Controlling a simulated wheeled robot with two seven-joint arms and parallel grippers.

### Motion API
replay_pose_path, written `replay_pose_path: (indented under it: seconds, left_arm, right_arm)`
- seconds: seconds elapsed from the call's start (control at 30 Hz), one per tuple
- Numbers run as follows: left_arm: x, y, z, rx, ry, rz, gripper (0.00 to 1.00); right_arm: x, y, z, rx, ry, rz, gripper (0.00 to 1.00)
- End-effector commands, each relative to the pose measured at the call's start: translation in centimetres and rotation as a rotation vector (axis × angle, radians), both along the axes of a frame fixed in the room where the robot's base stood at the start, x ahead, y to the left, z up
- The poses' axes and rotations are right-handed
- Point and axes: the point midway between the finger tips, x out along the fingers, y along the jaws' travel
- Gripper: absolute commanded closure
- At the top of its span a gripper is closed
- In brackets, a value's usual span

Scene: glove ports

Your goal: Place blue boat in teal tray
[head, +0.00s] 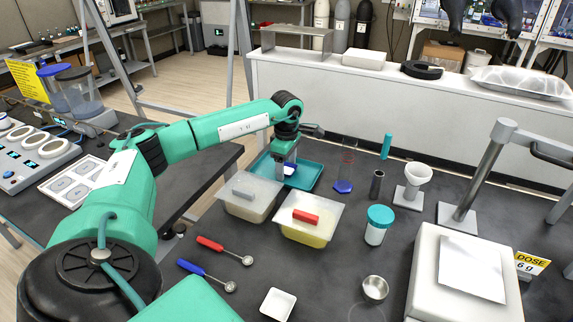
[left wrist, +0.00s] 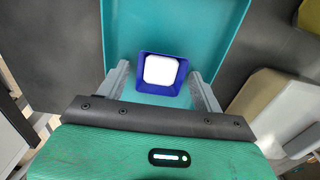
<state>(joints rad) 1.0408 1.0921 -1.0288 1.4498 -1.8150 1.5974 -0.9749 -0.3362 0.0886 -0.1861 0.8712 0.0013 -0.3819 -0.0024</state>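The blue boat (left wrist: 163,75) is a small square dish with a white square inside. It is over the bare floor of the teal tray (left wrist: 215,25), between the two fingers of my left gripper (left wrist: 160,75). In the head view the boat (head: 290,169) shows partly at my left fingertips (head: 286,163), inside the outline of the teal tray (head: 308,174). The fingers stand at either side of the boat. I cannot tell whether they press on it, or whether its underside touches the tray. My right gripper is out of view.
Two lidded tubs (head: 248,196) (head: 309,217) stand just in front of the tray. A blue-based glass cylinder (head: 343,186), a dark cylinder (head: 376,185) and a teal-lidded jar (head: 377,226) stand to the right. Two scoops (head: 222,249) (head: 206,275) lie nearer me.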

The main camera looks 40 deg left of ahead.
Motion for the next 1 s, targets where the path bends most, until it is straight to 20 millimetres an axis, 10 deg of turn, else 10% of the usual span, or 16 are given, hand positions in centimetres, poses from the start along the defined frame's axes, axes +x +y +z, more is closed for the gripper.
replay_pose_path:
  seconds: [1.0]
  left_arm:
    - [-0.1,0.0,12.4,0.0,0.0,0.0,0.32]
  right_arm:
    - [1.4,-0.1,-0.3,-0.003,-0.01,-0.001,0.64]
